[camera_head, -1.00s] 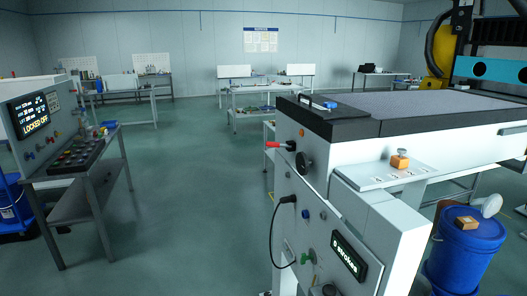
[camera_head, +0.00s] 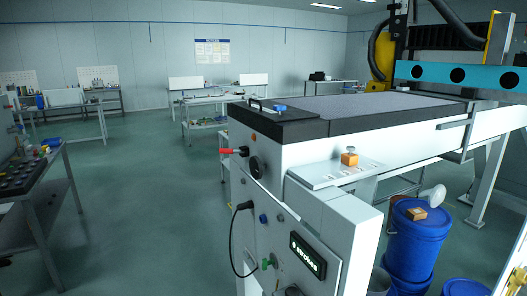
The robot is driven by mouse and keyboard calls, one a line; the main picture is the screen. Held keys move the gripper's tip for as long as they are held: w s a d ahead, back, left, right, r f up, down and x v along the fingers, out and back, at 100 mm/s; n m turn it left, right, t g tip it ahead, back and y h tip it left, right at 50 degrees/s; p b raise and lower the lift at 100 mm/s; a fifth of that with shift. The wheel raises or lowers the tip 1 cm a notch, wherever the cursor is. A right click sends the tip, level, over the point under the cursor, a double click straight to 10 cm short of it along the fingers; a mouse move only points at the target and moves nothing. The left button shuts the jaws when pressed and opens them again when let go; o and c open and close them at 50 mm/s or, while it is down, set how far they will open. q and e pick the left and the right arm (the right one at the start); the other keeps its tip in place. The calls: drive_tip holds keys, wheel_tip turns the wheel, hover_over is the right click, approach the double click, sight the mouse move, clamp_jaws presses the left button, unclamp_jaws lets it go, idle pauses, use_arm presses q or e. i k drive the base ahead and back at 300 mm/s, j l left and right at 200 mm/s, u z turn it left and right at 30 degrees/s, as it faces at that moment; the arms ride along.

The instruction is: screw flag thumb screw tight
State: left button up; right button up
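A white machine panel (camera_head: 300,226) stands at the centre right with several knobs and a small display (camera_head: 307,254) that seems to read "0 strokes". A small green knob (camera_head: 268,263) sits low on the panel, left of the display. A black round knob (camera_head: 256,167) and a red-tipped lever (camera_head: 229,151) are higher up. An orange knob (camera_head: 349,158) stands on the machine's side ledge. I cannot tell for sure which of these is the flag thumb screw, or how tight any is. Neither of my grippers is in view.
The machine's dark flat bed (camera_head: 370,108) extends to the right. A blue barrel (camera_head: 410,240) with a small box (camera_head: 416,213) on it stands at right. A control bench (camera_head: 25,178) is at the left edge. The green floor (camera_head: 140,200) between is clear.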

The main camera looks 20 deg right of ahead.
sight(350, 149)
drive_tip(key=z, duration=1.25)
drive_tip(key=i+l, duration=0.1)
drive_tip(key=l, duration=0.4)
drive_tip(key=i+u, duration=0.05)
